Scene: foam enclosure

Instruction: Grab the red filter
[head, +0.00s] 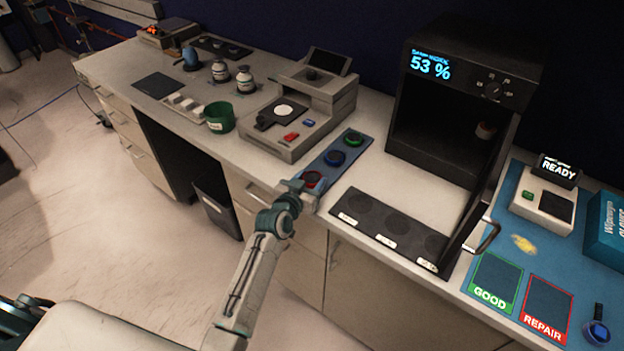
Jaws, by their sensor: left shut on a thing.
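The red filter (313,178) is a dark round disc with a red rim at the near end of a blue filter strip (322,165). My left gripper (307,188) is at that end of the strip, shut on the red filter. The gripper hides part of the filter, and I cannot tell whether it is lifted clear of the strip. A blue filter (335,158) and a green filter (353,139) sit farther along the strip. My right gripper is not in view.
A grey instrument (330,108) stands behind the strip. A dark plate with three round spots (390,228) lies to the right, before an open black chamber (440,135) with its door swung out. A green cup (219,117) is left. A blue mat (500,240) lies far right.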

